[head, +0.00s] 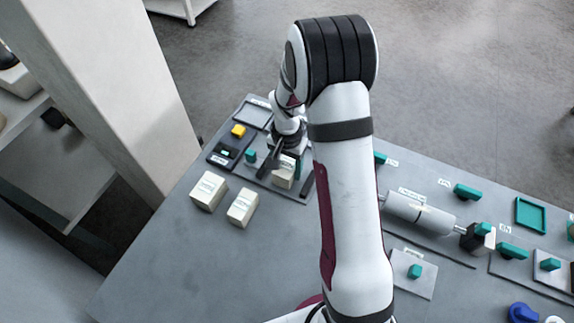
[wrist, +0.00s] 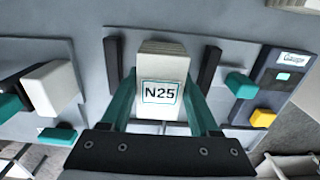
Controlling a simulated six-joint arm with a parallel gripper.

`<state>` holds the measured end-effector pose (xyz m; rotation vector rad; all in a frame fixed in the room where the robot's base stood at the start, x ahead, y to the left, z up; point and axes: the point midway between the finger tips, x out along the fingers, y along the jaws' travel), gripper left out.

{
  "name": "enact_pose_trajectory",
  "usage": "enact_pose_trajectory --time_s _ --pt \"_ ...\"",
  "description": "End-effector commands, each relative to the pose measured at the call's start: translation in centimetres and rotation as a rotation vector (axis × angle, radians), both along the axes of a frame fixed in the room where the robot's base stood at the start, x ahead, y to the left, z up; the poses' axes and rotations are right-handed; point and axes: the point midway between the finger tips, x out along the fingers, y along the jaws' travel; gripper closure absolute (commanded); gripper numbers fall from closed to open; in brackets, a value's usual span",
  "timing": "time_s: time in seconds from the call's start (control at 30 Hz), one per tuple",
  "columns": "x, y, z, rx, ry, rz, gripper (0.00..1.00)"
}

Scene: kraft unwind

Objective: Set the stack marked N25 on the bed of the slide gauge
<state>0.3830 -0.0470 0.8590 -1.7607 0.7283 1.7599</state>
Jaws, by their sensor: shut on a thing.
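The cream stack marked N25 (wrist: 162,93) is upright between the teal fingers of my gripper (wrist: 162,78), its label facing the wrist camera. In the head view the stack (head: 283,177) is partly covered by my gripper (head: 287,165). My gripper is shut on it. The stack is over the bed of the slide gauge (wrist: 145,127), between two dark upright bars (wrist: 113,62). I cannot tell whether its underside touches the bed. The gauge's dark display unit (wrist: 285,68) is to the right in the wrist view; it also shows in the head view (head: 225,152).
Two more cream stacks (head: 209,190) (head: 243,207) stand in front of the gauge. A teal knob (wrist: 240,85) and a yellow button (wrist: 263,117) are beside the bed. A white roller (head: 420,212) and teal-topped fixtures occupy the right. The front-left table is clear.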

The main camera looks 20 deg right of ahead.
Motion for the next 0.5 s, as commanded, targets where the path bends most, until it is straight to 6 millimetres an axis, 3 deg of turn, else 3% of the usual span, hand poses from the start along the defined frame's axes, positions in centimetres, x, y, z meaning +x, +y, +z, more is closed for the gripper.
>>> enact_pose_trajectory --time_s 0.5 --pt "0.00 0.00 -0.79 0.000 0.000 0.000 0.95"
